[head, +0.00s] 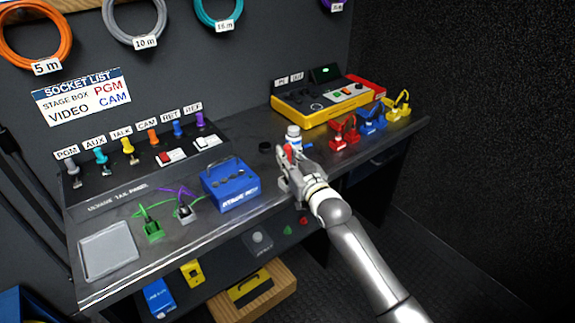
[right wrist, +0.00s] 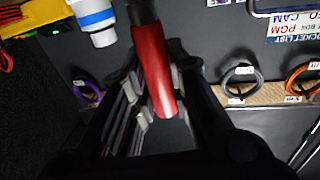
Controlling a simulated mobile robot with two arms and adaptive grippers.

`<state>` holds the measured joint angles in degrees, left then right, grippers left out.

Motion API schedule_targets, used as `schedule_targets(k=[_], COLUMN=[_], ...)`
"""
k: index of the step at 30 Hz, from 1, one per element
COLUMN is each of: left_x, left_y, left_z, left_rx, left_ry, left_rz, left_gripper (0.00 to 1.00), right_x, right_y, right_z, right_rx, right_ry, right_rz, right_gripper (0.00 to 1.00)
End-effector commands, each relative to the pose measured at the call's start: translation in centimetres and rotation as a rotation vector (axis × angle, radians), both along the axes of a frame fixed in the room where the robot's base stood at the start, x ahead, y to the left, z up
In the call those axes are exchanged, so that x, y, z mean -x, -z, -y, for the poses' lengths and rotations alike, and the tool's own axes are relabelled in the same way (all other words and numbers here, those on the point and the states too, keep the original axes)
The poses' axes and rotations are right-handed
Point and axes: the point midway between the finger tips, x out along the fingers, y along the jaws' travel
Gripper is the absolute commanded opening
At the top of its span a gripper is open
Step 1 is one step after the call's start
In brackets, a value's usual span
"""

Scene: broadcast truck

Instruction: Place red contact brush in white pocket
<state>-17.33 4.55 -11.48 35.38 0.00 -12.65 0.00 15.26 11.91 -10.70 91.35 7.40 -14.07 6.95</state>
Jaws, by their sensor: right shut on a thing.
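The red contact brush (right wrist: 152,65) is held between the fingers of my right gripper (right wrist: 158,108) in the right wrist view, its dark end pointing away. In the head view a red bit of the brush (head: 288,150) shows at my right gripper (head: 286,168), which is over the front part of the bench, right of the blue box. My left gripper is not in view.
A white bottle with a blue band (head: 293,136) stands just behind my right gripper. A blue box (head: 230,184) is to its left. Red connectors (head: 344,133) and a yellow console (head: 322,103) are to the right. A grey tray (head: 107,250) lies at the left end.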

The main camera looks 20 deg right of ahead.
Motion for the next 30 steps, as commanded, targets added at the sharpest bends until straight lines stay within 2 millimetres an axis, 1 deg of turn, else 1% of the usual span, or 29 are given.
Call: schedule_targets(k=[1,4,7,14,17,18,22,23,30], left_x=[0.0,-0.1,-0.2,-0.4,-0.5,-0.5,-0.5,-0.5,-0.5], left_y=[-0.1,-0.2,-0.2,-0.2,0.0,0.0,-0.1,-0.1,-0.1], left_z=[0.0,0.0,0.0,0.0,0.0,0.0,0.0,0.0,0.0], left_rx=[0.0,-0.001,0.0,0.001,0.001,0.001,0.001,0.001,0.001], left_ry=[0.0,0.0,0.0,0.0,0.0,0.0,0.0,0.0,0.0], left_rz=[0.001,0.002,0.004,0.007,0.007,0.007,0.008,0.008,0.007], left_gripper=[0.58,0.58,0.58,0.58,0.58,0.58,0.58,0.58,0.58], right_x=[0.1,0.1,0.1,0.1,0.1,0.1,0.1,0.1,0.1], right_y=[1.2,2.3,2.8,2.8,3.2,3.1,3.1,3.1,3.1], right_z=[0.0,0.0,-0.1,-0.1,-0.1,-0.1,-0.1,-0.1,-0.1], right_rx=[0.0,0.0,0.0,0.0,0.0,0.0,0.0,0.0,0.0], right_ry=[0.0,0.0,-0.001,-0.001,-0.001,-0.001,-0.001,-0.001,-0.001], right_rz=[-0.008,-0.005,-0.003,-0.003,-0.003,-0.003,-0.003,-0.003,-0.003], right_gripper=[0.01,0.01,0.01,0.01,0.01,0.2,0.36,0.39,0.39])
